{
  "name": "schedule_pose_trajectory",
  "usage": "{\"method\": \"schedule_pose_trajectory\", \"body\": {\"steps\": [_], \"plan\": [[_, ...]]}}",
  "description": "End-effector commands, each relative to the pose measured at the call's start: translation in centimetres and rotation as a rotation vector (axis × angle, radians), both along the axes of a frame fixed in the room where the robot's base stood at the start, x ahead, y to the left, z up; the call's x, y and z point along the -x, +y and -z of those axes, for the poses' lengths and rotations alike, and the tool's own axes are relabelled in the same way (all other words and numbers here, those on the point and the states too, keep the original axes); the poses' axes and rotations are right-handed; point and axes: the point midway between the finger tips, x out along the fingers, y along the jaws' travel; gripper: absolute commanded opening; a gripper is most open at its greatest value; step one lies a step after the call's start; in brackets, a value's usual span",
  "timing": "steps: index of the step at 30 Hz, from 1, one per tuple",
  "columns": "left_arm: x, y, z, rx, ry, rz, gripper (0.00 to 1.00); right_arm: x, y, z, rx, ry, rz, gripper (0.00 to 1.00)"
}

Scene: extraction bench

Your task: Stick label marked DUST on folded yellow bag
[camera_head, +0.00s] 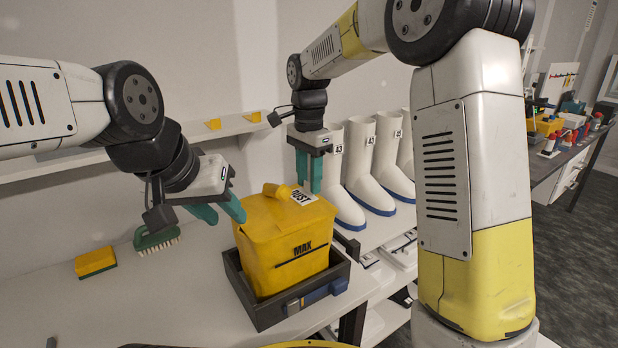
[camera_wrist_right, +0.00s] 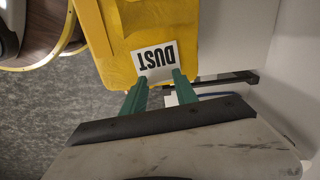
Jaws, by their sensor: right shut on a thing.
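The yellow bag (camera_head: 285,235) stands upright in a black tray, with MAX printed on its front and a folded piece on top. It fills the upper part of the right wrist view (camera_wrist_right: 200,25). The white label marked DUST (camera_head: 303,198) is at the bag's top right corner. In the right wrist view the label (camera_wrist_right: 156,61) lies at the fingertips, over the yellow surface. My right gripper (camera_wrist_right: 160,80) is shut on the label; whether the label touches the bag I cannot tell. My left gripper (camera_head: 222,212) is open and empty, just left of the bag.
The black tray (camera_head: 262,312) has a blue and grey latch in front. A green brush (camera_head: 157,239) and a yellow-green sponge (camera_head: 95,262) lie on the bench at left. White boots (camera_head: 362,165) stand behind at right. A shelf (camera_head: 225,128) runs along the wall.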

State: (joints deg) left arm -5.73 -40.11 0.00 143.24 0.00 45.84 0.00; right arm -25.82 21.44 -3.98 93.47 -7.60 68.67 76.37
Motion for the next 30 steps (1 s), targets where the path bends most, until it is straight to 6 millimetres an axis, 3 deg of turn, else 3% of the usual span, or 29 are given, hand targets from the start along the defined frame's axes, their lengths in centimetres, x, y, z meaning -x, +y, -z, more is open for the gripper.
{"method": "schedule_pose_trajectory", "body": {"steps": [12, 13, 17, 26, 30], "plan": [[0.0, 0.0, 0.0, 0.000, 0.000, 0.000, 0.36, 0.1, 0.0, 0.3, 0.002, 0.004, 0.000, 0.00], [0.0, 0.0, 0.0, 0.000, 0.000, 0.000, 0.36, 0.1, 0.0, 0.3, 0.002, 0.004, 0.000, 0.37], [0.0, 0.0, 0.0, 0.000, 0.000, 0.000, 0.36, 0.0, 0.0, 0.2, 0.001, 0.003, 0.000, 0.60], [0.0, 0.0, 0.0, 0.000, 0.000, 0.000, 0.36, 0.0, 0.0, 0.0, 0.001, 0.002, 0.000, 0.60], [0.0, 0.0, 0.0, 0.000, 0.000, 0.000, 0.36, -0.1, 0.0, -1.3, 0.000, -0.002, 0.000, 0.60]]}}
